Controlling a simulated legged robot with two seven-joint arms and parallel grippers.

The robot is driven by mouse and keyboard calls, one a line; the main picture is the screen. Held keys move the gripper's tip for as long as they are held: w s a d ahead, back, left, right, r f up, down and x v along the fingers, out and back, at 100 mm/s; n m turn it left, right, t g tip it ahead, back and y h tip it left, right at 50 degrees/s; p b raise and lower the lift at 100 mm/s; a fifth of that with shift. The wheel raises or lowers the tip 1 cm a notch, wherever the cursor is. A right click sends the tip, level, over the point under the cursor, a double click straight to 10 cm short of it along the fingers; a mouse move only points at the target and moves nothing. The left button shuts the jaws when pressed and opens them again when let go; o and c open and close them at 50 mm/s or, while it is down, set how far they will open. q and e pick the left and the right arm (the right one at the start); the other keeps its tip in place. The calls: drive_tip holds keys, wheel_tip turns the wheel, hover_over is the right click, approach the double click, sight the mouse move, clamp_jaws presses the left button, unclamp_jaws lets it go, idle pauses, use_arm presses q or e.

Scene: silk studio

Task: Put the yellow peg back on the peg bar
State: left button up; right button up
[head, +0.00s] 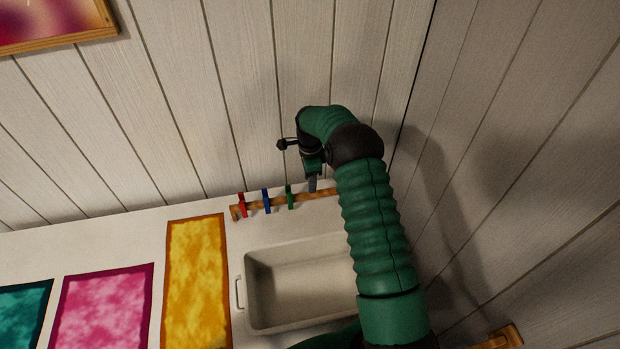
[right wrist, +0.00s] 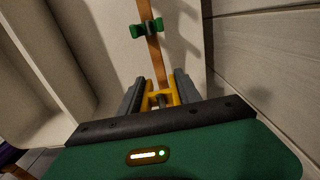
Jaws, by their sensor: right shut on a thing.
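The wooden peg bar (head: 254,206) lies along the back of the white table by the wall, and it runs down the middle of the right wrist view (right wrist: 154,58). My right gripper (head: 312,185) is at the bar, to the right of the green peg (head: 290,197). In the right wrist view its fingers are shut on the yellow peg (right wrist: 161,98), which is in line with the bar. I cannot tell whether the peg is seated on the bar or just over it. The yellow peg is hidden in the head view. My left gripper is not in view.
A red peg (head: 242,204) and a blue peg (head: 266,200) sit on the bar's left part. A pale tray (head: 247,284) stands in front of the bar. Yellow (head: 195,285) and pink (head: 102,308) cloths lie left. The plank wall (head: 500,170) is close on the right.

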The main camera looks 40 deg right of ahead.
sight(310, 195)
drive_tip(key=shift+f+b, duration=1.45)
drive_tip(key=shift+f, duration=0.85)
drive_tip(key=shift+f+b, duration=0.9)
drive_tip(key=shift+f, duration=0.85)
drive_tip(key=shift+a+f, duration=0.1)
drive_tip(key=shift+f, duration=0.1)
drive_tip(key=o, duration=1.4)
wheel_tip(310, 195, up, 17)
drive_tip(key=shift+w+f+b, duration=0.1)
drive_tip(key=shift+f+b, duration=0.1)
drive_tip(key=shift+b, duration=0.1)
